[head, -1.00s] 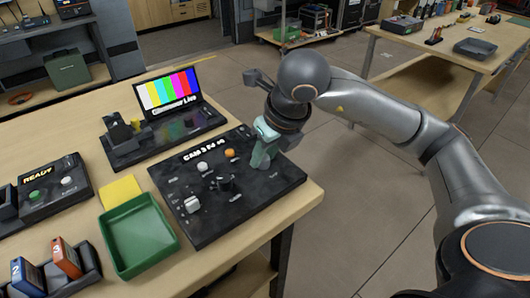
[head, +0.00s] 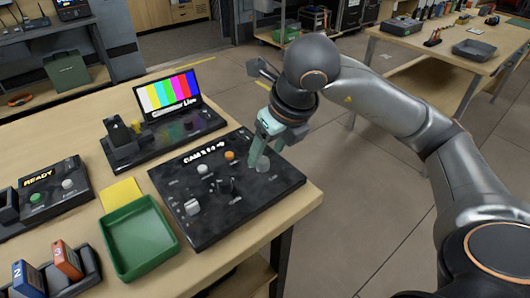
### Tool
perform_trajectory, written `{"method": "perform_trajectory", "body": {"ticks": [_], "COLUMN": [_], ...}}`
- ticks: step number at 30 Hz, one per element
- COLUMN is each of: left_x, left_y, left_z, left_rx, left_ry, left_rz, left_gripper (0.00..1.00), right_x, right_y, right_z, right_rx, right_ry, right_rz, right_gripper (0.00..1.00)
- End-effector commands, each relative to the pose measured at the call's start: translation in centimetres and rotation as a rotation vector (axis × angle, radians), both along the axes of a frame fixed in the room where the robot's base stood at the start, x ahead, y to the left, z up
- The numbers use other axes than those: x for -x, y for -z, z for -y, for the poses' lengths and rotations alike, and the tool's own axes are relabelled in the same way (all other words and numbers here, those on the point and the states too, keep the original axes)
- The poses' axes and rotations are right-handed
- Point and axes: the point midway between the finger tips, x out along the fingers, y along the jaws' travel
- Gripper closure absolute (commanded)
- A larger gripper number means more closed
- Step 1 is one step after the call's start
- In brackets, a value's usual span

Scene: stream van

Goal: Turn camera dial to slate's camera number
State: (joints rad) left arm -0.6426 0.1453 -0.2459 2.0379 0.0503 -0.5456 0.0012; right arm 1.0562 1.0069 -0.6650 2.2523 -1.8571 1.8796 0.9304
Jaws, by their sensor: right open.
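A black control panel (head: 235,215) lies at the table's right corner, with white lettering along its back edge that is too small to read surely. It carries a black knob (head: 225,186), a white button (head: 202,168), an orange button (head: 230,156), a white lever (head: 192,207) and a pale grey round knob (head: 262,163) at the right. I cannot tell for sure which is the camera dial. My right gripper (head: 255,152) is open, its pale green fingers just above and beside the pale knob; contact is unclear. No slate is clearly identifiable. My left gripper is out of view.
Behind the panel stands a screen with colour bars (head: 168,92) on a black base. Left of the panel are a green tray (head: 136,238), a yellow note (head: 119,193), a READY box (head: 45,192) and numbered blue and orange blocks (head: 67,259).

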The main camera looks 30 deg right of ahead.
Motion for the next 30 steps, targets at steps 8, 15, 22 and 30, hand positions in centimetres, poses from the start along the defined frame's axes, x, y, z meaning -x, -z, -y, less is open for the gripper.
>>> {"method": "perform_trajectory", "body": {"ticks": [8,15,22,30], "left_x": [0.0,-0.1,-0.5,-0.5], "left_y": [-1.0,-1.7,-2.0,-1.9], "left_z": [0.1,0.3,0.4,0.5], "left_rx": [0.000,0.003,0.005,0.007], "left_ry": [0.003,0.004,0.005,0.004], "left_rz": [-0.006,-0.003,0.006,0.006], "left_gripper": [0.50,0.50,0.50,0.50], "right_x": [2.3,3.4,3.6,3.6], "right_y": [-6.2,-8.6,-8.9,-8.8], "right_z": [0.1,0.2,0.2,0.2], "right_rx": [0.000,0.001,0.000,0.000], "right_ry": [-0.001,0.000,0.001,0.001], "right_rz": [0.006,0.003,0.001,0.001], "right_gripper": [0.36,0.36,0.36,0.36]}}
